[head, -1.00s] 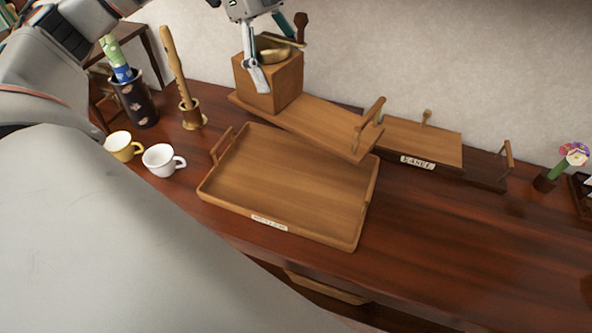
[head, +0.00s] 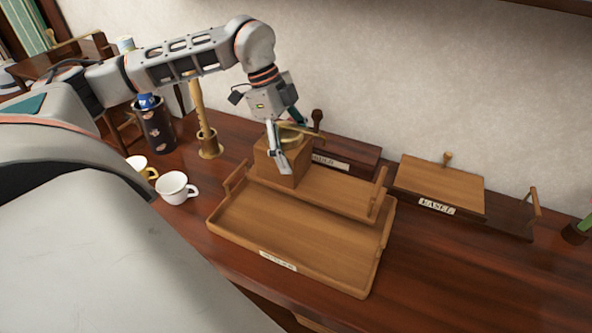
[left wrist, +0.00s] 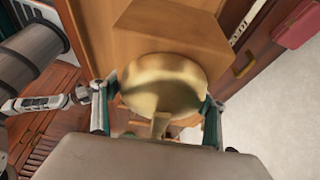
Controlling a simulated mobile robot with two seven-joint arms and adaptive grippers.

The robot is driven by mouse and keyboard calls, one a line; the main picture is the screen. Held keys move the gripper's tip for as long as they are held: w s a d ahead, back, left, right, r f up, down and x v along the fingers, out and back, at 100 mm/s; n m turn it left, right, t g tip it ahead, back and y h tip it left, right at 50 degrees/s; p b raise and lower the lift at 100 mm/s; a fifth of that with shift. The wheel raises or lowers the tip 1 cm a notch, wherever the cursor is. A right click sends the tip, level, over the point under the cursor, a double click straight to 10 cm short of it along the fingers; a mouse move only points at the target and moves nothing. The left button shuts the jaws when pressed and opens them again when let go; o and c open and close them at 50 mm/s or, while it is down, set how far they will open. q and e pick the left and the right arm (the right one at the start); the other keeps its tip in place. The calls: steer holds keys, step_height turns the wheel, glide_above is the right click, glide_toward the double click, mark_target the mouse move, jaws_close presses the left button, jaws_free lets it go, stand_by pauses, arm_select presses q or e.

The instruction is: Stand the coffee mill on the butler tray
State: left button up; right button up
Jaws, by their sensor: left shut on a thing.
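The coffee mill (head: 276,165) is a wooden box with a brass bowl and a crank with a dark knob. My left gripper (head: 279,150) is shut on its brass bowl, which shows between the fingers in the left wrist view (left wrist: 165,85). The mill is upright over the left end of a wooden board (head: 325,193) with an upright handle at its right. Whether it touches the board is unclear. The board overlaps the back of a large shallow wooden tray (head: 290,232) with two end handles. The tray's front label is too small to read. My right gripper is not in view.
A dark labelled base (head: 347,158) lies behind the mill. A second board (head: 438,187) on a dark base is to the right. Two cups (head: 174,187), a brass-based wooden post (head: 204,130) and a dark canister (head: 155,130) stand left. The large tray's front is bare.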

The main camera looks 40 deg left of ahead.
arm_select(q)
steer(key=shift+f, duration=3.05)
steer(key=o, duration=1.8)
steer(key=shift+c, duration=0.2)
steer(key=v, duration=1.2)
steer(key=shift+s+f, duration=0.1)
steer(key=shift+s, duration=0.05)
